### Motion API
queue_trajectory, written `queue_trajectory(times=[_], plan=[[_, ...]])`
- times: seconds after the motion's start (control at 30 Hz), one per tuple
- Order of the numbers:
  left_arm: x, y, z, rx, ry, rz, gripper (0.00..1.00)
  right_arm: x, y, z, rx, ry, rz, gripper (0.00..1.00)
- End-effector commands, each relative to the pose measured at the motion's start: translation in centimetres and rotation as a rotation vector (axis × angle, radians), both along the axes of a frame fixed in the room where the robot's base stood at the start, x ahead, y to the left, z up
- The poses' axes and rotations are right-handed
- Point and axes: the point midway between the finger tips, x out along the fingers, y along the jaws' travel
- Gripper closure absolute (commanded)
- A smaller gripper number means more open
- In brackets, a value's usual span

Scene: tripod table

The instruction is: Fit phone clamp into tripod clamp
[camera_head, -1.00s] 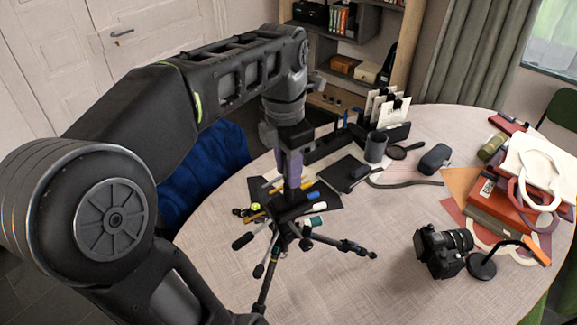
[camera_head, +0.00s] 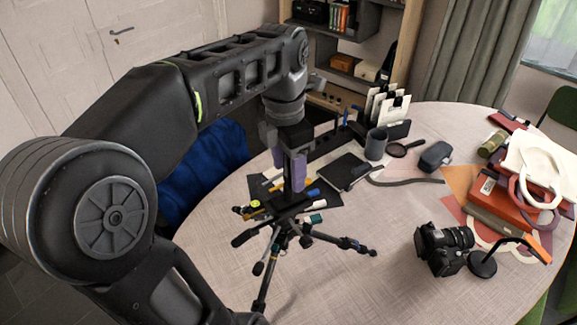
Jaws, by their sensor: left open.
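A black tripod (camera_head: 270,262) stands on the table with its legs spread. A dark bar-shaped head (camera_head: 285,209) sits at its top. I cannot clearly tell the phone clamp from the tripod clamp in this dark cluster. My left gripper (camera_head: 291,178) points down just above the tripod head, with purple surfaces at its fingers. It is open, with its fingertips close to the head. Whether they touch anything is too small to tell. My right gripper is not in view.
Pens and a dark mat (camera_head: 308,192) lie behind the tripod. A camera (camera_head: 440,250) and a small black stand (camera_head: 482,265) are at right. A grey cup (camera_head: 376,144) and a paper holder (camera_head: 390,112) stand at the back. The table's middle right is clear.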

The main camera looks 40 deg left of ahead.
Motion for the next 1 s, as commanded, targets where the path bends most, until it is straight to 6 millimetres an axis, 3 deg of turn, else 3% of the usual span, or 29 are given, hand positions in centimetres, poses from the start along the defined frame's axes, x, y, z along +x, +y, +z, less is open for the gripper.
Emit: queue_trajectory(times=[0.2,0.4,0.7,1.0], plan=[[-0.1,0.1,2.8,0.001,-0.002,0.000,0.44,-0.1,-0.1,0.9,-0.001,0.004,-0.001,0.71],[-0.3,0.1,6.3,0.002,-0.001,0.001,0.44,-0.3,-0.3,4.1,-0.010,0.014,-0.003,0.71],[-0.4,0.2,7.7,0.002,0.000,0.004,0.44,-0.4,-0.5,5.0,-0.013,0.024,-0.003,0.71],[-0.4,0.1,7.8,0.001,-0.001,0.000,0.44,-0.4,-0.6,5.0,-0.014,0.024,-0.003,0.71]])
